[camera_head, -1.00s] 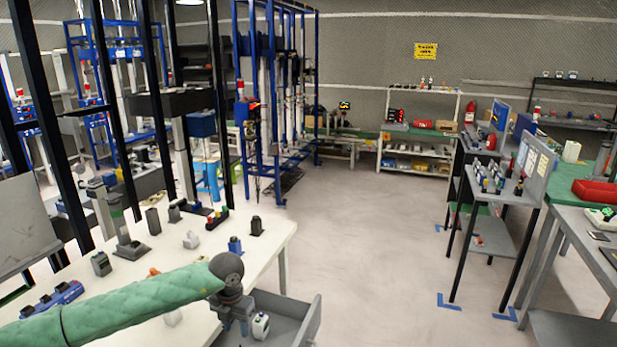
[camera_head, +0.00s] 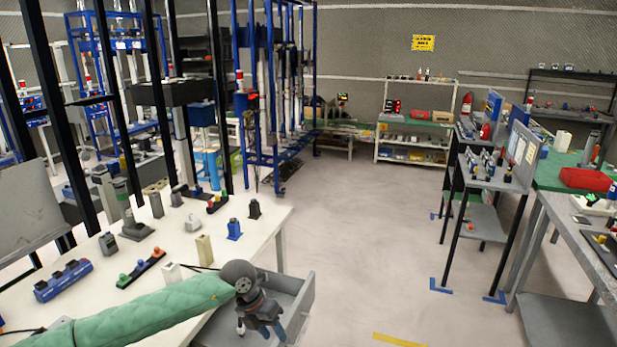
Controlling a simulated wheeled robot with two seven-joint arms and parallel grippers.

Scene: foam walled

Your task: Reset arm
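My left arm, in a green padded sleeve, comes in from the lower left across the white table (camera_head: 60,300). My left gripper (camera_head: 258,334) hangs from the dark wrist at its end, over the open grey drawer (camera_head: 303,300) at the table's right end. Its fingers point down, and a small gap seems to show between them, but the view is too small to tell how far apart they are. The white and grey item seen by the gripper before is not clearly visible. My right gripper is not in view.
The table holds a blue button box (camera_head: 63,281), a black box with coloured buttons (camera_head: 141,269), a beige block (camera_head: 204,250) and a blue device (camera_head: 234,229). A grey shelf cart (camera_head: 480,222) and workbench (camera_head: 570,232) stand right. The middle floor is clear.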

